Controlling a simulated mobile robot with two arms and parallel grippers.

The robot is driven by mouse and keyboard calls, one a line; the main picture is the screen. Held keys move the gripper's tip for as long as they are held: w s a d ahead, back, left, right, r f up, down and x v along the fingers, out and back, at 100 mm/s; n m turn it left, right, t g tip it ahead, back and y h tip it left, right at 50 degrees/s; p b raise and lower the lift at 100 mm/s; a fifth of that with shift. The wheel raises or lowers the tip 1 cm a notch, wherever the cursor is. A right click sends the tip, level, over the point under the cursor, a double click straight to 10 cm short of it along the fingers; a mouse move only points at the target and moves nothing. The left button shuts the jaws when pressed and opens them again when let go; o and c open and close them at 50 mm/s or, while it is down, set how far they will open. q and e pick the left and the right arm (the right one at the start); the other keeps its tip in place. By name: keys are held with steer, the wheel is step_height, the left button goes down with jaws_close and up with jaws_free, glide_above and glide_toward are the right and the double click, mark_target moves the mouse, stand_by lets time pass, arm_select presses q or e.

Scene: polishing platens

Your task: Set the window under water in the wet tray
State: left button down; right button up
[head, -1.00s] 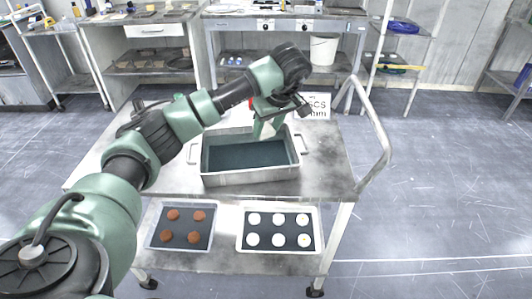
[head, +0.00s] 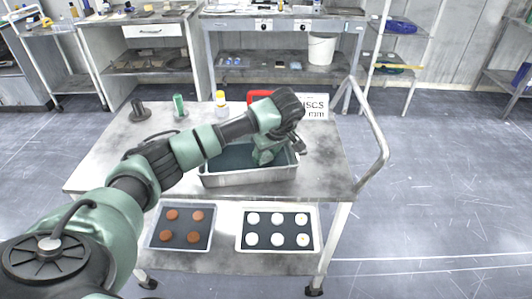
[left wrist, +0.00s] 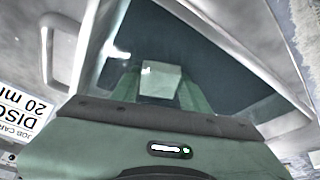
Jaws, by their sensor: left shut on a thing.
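The wet tray (head: 250,179) is a grey metal tray with a dark, water-covered floor and side handles, on the cart's top. It also shows in the left wrist view (left wrist: 78,45). My left gripper (head: 263,158) points down inside the tray, right of its middle, with its tips near the water. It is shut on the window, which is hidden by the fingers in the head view. My right gripper is not in view.
A job card (head: 315,107) stands behind the tray. A dark spool-like piece (head: 140,110), a green cylinder (head: 180,107) and a yellow-capped bottle (head: 221,103) stand at the cart's back. The lower shelf holds a tray of brown discs (head: 183,245) and one of white discs (head: 277,248).

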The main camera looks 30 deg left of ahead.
arm_select(q)
steer(key=c, duration=0.7)
jaws_free()
steer(key=shift+f, duration=0.1)
steer(key=b+v, duration=0.1)
steer(key=v, duration=1.1)
steer(key=shift+a, duration=0.1)
